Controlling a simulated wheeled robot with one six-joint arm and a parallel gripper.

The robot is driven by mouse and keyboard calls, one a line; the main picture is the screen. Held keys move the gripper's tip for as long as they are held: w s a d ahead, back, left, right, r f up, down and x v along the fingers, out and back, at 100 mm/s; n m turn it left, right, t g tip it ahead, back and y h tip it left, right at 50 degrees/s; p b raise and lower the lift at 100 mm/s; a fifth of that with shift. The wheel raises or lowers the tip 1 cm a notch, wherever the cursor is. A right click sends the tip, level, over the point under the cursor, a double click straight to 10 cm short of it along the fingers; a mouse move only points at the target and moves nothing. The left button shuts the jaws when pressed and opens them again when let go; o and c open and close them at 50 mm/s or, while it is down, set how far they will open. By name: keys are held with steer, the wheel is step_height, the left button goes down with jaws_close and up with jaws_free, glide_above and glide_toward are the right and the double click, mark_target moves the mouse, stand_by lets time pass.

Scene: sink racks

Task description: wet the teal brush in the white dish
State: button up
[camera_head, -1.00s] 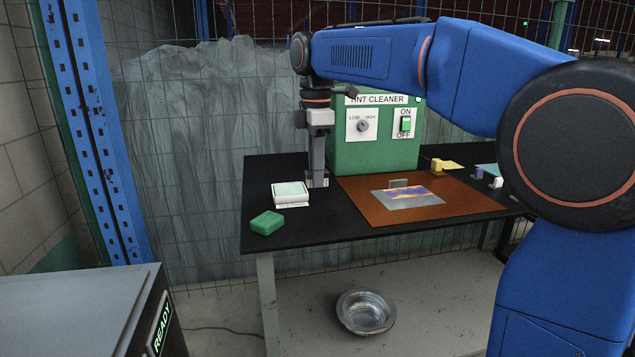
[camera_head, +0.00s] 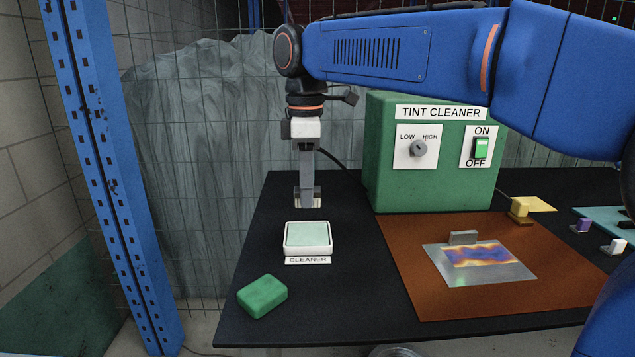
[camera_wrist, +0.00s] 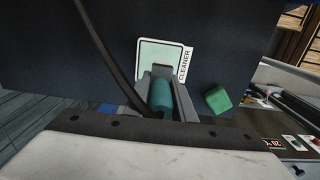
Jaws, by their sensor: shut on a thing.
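The white dish (camera_head: 308,253) with pale green liquid stands on the black table behind a CLEANER label. It also shows in the wrist view (camera_wrist: 139,62). My gripper (camera_head: 307,192) points straight down just behind the dish in the head view, apart from it. In the wrist view my gripper (camera_wrist: 161,84) is shut on the teal brush (camera_wrist: 160,98), whose handle shows between the fingers. In the head view the fingers mostly hide the brush; a pale bristle end seems to show at their tips.
A green block (camera_head: 262,296) lies in front of the dish. The green TINT CLEANER box (camera_head: 435,170) stands at the back right. A brown mat (camera_head: 400,260) bears a stained metal plate (camera_head: 480,265). A yellow block (camera_head: 519,207) and other small blocks are farther right.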

mark_target(307, 233)
steer(key=shift+w+f, duration=0.15)
steer(key=shift+f, duration=2.85)
steer(key=shift+f, duration=0.6)
stand_by(0.3)
steer(key=shift+r, duration=3.55)
